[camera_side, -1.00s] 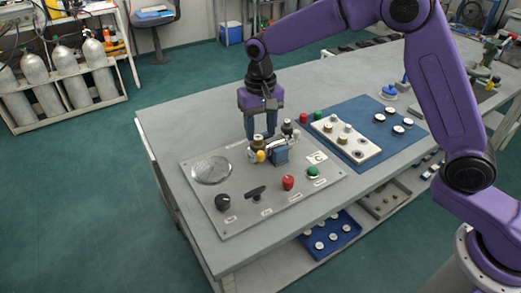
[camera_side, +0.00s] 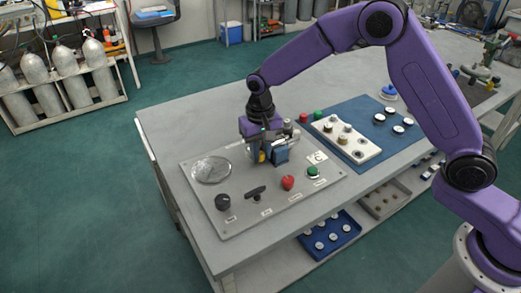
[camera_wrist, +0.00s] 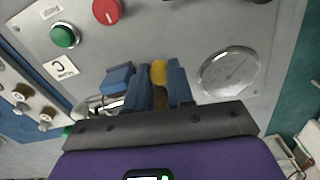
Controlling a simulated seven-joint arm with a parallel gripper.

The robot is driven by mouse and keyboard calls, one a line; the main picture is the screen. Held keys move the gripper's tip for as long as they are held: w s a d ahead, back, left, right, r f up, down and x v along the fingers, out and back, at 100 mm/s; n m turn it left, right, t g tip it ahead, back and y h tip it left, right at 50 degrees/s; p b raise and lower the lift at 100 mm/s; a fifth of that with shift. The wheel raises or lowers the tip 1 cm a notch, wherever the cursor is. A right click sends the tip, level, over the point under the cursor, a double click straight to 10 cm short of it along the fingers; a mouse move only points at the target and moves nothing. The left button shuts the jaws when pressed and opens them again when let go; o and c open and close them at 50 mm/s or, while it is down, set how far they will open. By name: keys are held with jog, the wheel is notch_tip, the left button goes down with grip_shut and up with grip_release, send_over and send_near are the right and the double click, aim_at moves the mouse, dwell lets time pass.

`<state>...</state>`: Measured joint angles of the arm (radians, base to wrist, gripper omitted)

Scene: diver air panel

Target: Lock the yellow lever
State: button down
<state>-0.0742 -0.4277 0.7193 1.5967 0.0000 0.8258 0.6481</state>
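The yellow lever's rounded end (camera_wrist: 159,72) shows between my two blue fingers in the wrist view. In the side view a small part of the yellow lever (camera_side: 262,157) shows at my fingertips. My gripper (camera_wrist: 160,80) is low over the panel with one finger on each side of the lever. The fingers look very close to it, but I cannot tell whether they press on it. A blue block (camera_side: 281,157) sits beside the lever and also shows in the wrist view (camera_wrist: 118,78). My fingers hide most of the lever's fitting.
The grey panel (camera_side: 240,217) carries a round gauge (camera_side: 211,169), a black knob (camera_side: 223,202), a black T-handle (camera_side: 256,191), a red knob (camera_side: 288,182) and a green button (camera_side: 313,171). A white block with fittings (camera_side: 345,139) lies on a blue mat at right.

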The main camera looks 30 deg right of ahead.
jog(key=shift+d, duration=0.1)
jog(key=shift+s+d+n, duration=0.1)
jog(key=shift+d+n, duration=0.4)
jog(key=shift+n, duration=0.7)
jog(key=shift+s+d+n, duration=0.1)
jog(key=shift+d+n, duration=0.4)
jog(key=shift+n, duration=0.7)
jog(key=c, duration=1)
grip_release()
notch_tip(320, 180, up, 18)
jog(key=shift+f, duration=0.25)
